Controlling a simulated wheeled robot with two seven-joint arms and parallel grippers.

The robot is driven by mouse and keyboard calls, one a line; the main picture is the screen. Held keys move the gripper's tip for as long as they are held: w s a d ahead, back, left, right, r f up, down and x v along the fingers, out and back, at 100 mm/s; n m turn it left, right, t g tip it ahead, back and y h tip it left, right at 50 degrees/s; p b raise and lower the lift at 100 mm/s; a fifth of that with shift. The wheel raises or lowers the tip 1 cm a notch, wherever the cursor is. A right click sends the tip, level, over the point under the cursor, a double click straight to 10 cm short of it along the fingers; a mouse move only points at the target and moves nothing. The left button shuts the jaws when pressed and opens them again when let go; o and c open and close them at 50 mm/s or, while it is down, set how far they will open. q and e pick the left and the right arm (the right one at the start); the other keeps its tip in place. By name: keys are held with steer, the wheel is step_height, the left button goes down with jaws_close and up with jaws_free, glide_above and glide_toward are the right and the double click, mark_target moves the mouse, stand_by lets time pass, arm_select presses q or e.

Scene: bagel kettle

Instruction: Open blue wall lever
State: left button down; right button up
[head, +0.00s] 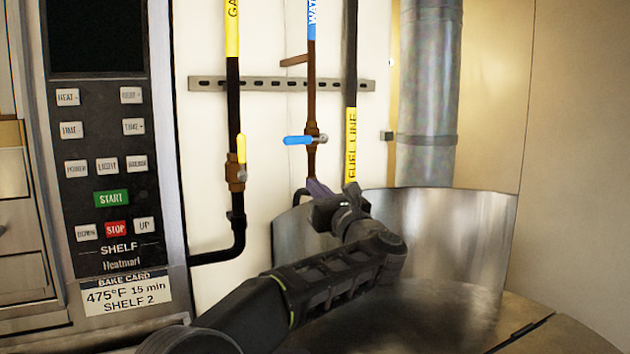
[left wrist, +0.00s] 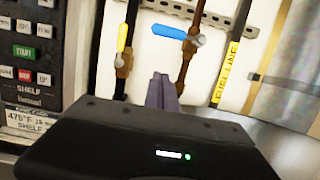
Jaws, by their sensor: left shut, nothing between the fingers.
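The blue lever (head: 298,140) sits on a valve on the brown water pipe (head: 312,95), below a blue label. The lever lies sideways across the pipe, its free end pointing left. It also shows in the left wrist view, where the blue lever (left wrist: 169,31) is near the top middle. My left gripper (head: 316,187) is just below and slightly right of the lever, apart from it in the picture. Its fingers show in the left wrist view (left wrist: 162,90), shut with nothing between them. My right gripper is in neither view.
A yellow lever (head: 242,150) points up on the black gas pipe at left. A yellow-labelled fuel line (head: 351,145) runs at right. An oven control panel (head: 107,160) stands at far left. A large metal kettle (head: 440,235) fills the lower right, below a grey duct (head: 430,90).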

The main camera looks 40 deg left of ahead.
arm_select(q)
steer(key=w+a+r+p, duration=0.3)
steer(key=a+r+p, duration=0.3)
steer(key=a, duration=0.1)
steer(key=shift+w, duration=0.35)
steer(key=shift+s+a+r+m+t, duration=0.15)
steer(key=shift+r+m, duration=0.1)
steer(key=shift+m, duration=0.15)
steer(key=shift+s+r+m+t, duration=0.1)
steer(key=shift+r+m+t, duration=0.1)
steer(key=shift+m, duration=0.2)
step_height(320, 180, up, 10)
steer(key=m+t+h+p, duration=0.2)
steer(key=m+p, duration=0.3)
steer(key=m, duration=0.1)
glide_above(307, 140)
steer(key=d, duration=0.2)
steer(key=shift+w+d+f, duration=0.1)
steer(key=shift+w+f, duration=0.1)
steer(key=shift+w, duration=0.2)
